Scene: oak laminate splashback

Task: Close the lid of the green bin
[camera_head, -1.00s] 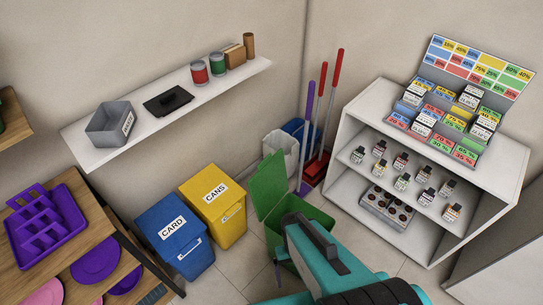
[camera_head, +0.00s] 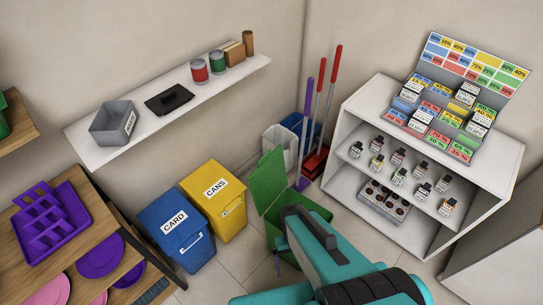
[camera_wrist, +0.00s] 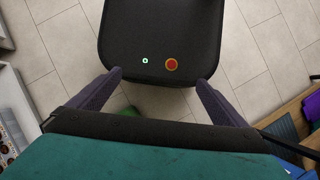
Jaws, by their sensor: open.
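The green bin (camera_head: 318,211) stands on the floor at the middle of the head view. Its lid (camera_head: 268,181) is open and stands up steeply on the bin's left side. My teal arm covers much of the bin's front and opening. My gripper (camera_wrist: 160,77) is open in the wrist view, its two dark fingers apart with nothing between them. In the head view its dark end overlaps the bin, right of the lid; I cannot tell whether it touches. A small green patch (camera_wrist: 128,112) shows between the fingers' bases in the wrist view, mostly hidden.
A yellow CANS bin (camera_head: 215,200) and a blue CARD bin (camera_head: 174,234) stand to the left. A white bin (camera_head: 279,143) and long-handled tools (camera_head: 318,110) are behind. A white shelf unit (camera_head: 436,155) stands right. Tiled floor lies between.

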